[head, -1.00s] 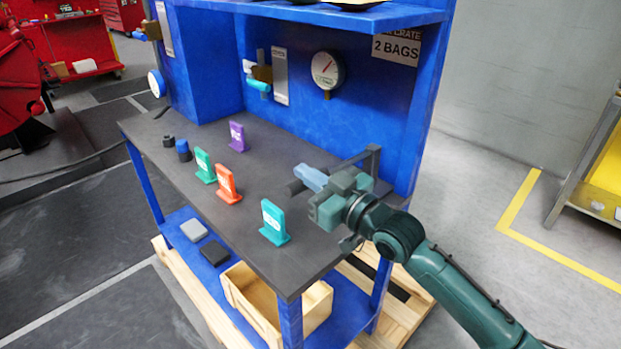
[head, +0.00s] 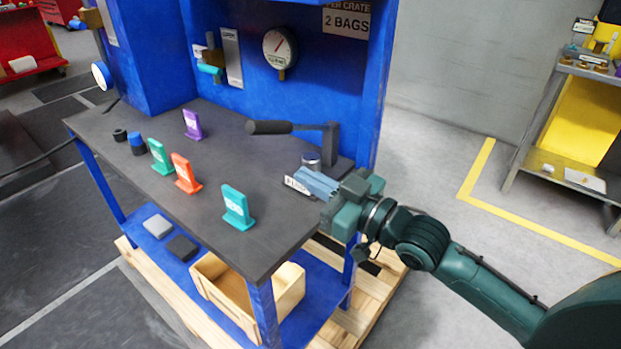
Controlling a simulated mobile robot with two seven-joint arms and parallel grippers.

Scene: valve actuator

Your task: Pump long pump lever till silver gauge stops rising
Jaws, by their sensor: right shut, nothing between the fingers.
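The long pump lever (head: 270,127) has a black handle lying roughly level above the back right of the bench top. Its dark upright arm (head: 331,145) stands at the handle's right end. A silver-rimmed round gauge (head: 279,48) with a white face and a red needle hangs on the blue back panel; its reading is too small to tell. My right gripper (head: 308,183) is shut and empty, in front of and below the lever, apart from the handle. It is near a small silver cylinder (head: 311,160) and a white label plate (head: 297,187). My left gripper is not in view.
Teal (head: 237,207), orange (head: 185,173), green (head: 160,157) and purple (head: 192,124) tags stand on the dark bench top (head: 225,152). Another gauge (head: 101,75) is at the far left. A wooden crate (head: 215,285) sits on the lower shelf. Floor right of the bench is clear.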

